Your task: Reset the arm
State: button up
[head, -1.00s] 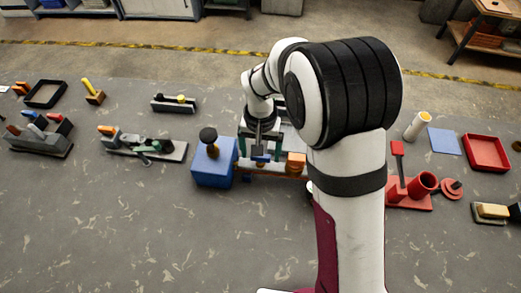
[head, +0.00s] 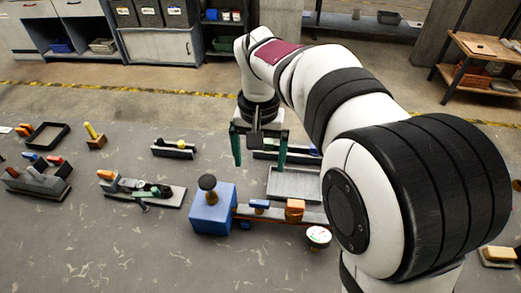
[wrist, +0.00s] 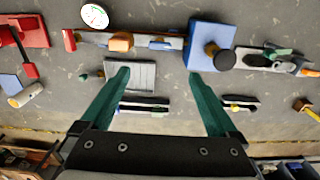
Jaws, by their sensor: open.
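My gripper (head: 259,155) is open and empty, its two green fingers spread wide and pointing down. In the head view it hangs above the far side of the work area, behind the blue block (head: 212,208) with its dark knob. In the wrist view the gripper (wrist: 160,72) has nothing between its fingertips. A grey ribbed plate (wrist: 140,75) lies beyond the left finger there, partly covered by it.
A rail (head: 275,215) with an orange block (head: 295,208) runs right from the blue block. A round dial (head: 318,236) lies by its right end. Several fixtures stand at left, including a grey one (head: 140,190). My arm hides much of the right side.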

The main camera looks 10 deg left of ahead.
jog(key=shift+r, duration=0.15)
jog(key=s+d+r+m, duration=0.2)
jog(key=s+d, duration=0.6)
jog(key=s, duration=0.1)
jog(key=s+d+f+m+y, duration=0.1)
jog(key=s+d+f, duration=0.1)
jog(key=s, duration=0.5)
jog(key=s+d+f+m, duration=0.2)
jog(key=s+f, duration=0.1)
jog(key=s, duration=0.4)
jog(key=shift+s+d+y, duration=0.3)
jog(key=shift+s+y, duration=0.05)
jog(key=shift+y, duration=0.05)
